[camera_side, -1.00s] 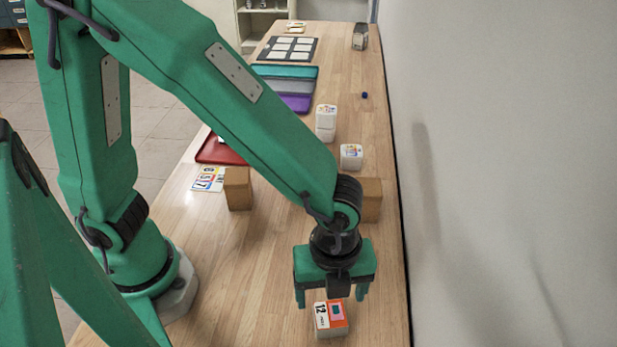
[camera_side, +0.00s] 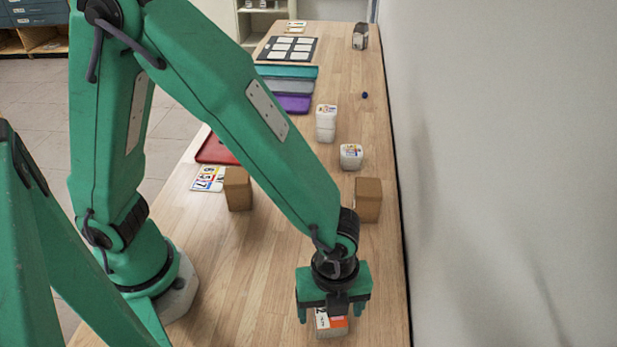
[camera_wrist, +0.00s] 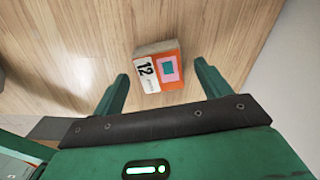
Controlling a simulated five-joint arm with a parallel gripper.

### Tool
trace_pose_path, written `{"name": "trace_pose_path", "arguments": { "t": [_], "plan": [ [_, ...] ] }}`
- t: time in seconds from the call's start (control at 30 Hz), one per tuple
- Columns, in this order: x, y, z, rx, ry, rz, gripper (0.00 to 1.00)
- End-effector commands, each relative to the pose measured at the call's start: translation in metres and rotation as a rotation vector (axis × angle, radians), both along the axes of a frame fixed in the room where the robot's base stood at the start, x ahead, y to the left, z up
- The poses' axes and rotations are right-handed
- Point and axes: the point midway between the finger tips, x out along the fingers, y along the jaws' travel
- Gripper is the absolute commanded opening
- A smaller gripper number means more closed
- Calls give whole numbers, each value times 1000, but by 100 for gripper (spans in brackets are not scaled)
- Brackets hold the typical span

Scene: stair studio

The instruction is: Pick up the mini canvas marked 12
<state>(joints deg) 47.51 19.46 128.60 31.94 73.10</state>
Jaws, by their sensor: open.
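The mini canvas marked 12 (camera_side: 331,324) is a small block with an orange top, a pink and green square and a white strip with the number. It lies on the wooden table near the front in the side view, partly hidden by my gripper (camera_side: 334,312). In the wrist view the canvas (camera_wrist: 158,72) lies just beyond and between the fingertips of my gripper (camera_wrist: 162,76). The fingers are open and empty, with the canvas apart from them.
Two brown blocks (camera_side: 368,199) (camera_side: 238,188) stand farther back. White blocks (camera_side: 351,156) (camera_side: 326,123), colored trays (camera_side: 286,72) and a dark sheet with white cards (camera_side: 287,48) are beyond. A wall (camera_side: 500,170) borders the table's right edge. The table around the canvas is clear.

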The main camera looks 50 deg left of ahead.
Motion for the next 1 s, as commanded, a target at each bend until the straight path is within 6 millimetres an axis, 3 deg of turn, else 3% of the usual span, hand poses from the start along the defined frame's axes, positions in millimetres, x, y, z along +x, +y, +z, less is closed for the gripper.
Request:
{"name": "trace_pose_path", "arguments": {
  "t": [0.27, 0.8, 1.0],
  "plan": [
    [0, 0, -21, 1, 1, 0, 76],
    [0, 0, -22, 0, 0, 0, 76],
    [0, 0, -22, 0, 0, 0, 39]
  ]
}}
